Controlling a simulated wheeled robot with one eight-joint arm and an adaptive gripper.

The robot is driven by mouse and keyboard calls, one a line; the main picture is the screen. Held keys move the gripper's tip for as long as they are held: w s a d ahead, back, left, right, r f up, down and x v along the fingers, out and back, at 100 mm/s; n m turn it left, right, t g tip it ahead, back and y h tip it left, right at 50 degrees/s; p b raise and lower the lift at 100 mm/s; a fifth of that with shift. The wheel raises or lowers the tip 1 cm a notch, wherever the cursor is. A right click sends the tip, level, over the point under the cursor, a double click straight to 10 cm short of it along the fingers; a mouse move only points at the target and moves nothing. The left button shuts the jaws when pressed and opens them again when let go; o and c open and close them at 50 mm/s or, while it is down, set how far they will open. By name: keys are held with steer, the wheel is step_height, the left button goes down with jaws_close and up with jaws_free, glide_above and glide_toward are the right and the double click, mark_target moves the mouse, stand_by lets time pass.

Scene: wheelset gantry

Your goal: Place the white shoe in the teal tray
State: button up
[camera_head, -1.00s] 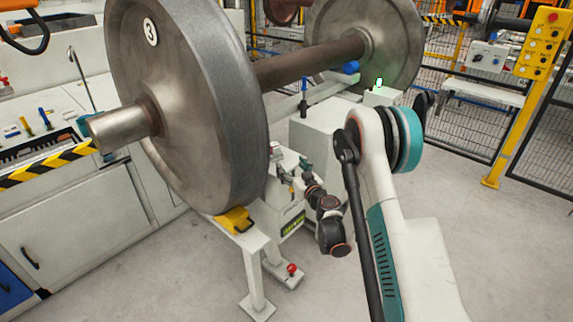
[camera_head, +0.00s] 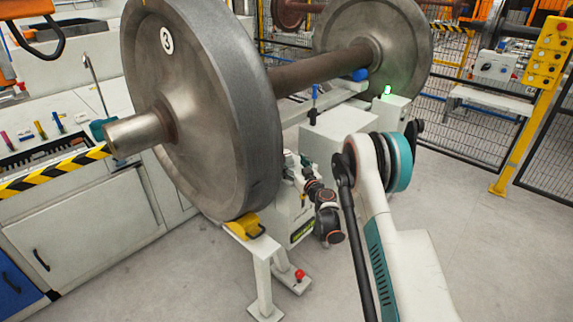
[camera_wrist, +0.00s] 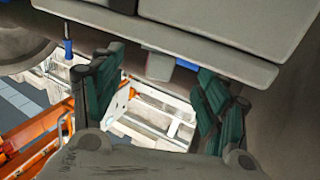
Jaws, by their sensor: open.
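I cannot make out a white shoe in either view. A small teal thing that looks like the teal tray (camera_head: 98,130) is on the left bench in the head view, partly hidden behind the axle stub. My gripper (camera_wrist: 160,68) shows in the wrist view with its two dark green finger pads wide apart and nothing held between them. A large pale grey body hangs close across the top of the wrist view, just beyond the fingertips. In the head view my gripper is small, beside the wheel's right edge, and its fingers are hard to tell there.
A large wheelset (camera_head: 200,110) stands close to my arm. A yellow chock (camera_head: 245,226) sits under its near wheel on a white stand (camera_head: 262,275). The bench (camera_head: 85,210) with a striped edge is at left. A yellow control post (camera_head: 525,110) is at right; open floor lies before it.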

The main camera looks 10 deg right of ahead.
mark_target(289, 159)
steer(key=b+x, duration=0.1)
steer(key=x, duration=0.3)
steer(key=shift+w+a+b, duration=0.1)
steer(key=shift+b, duration=0.2)
steer(key=shift+c, duration=0.3)
steer(key=c, duration=1.6)
steer(key=shift+o, duration=0.2)
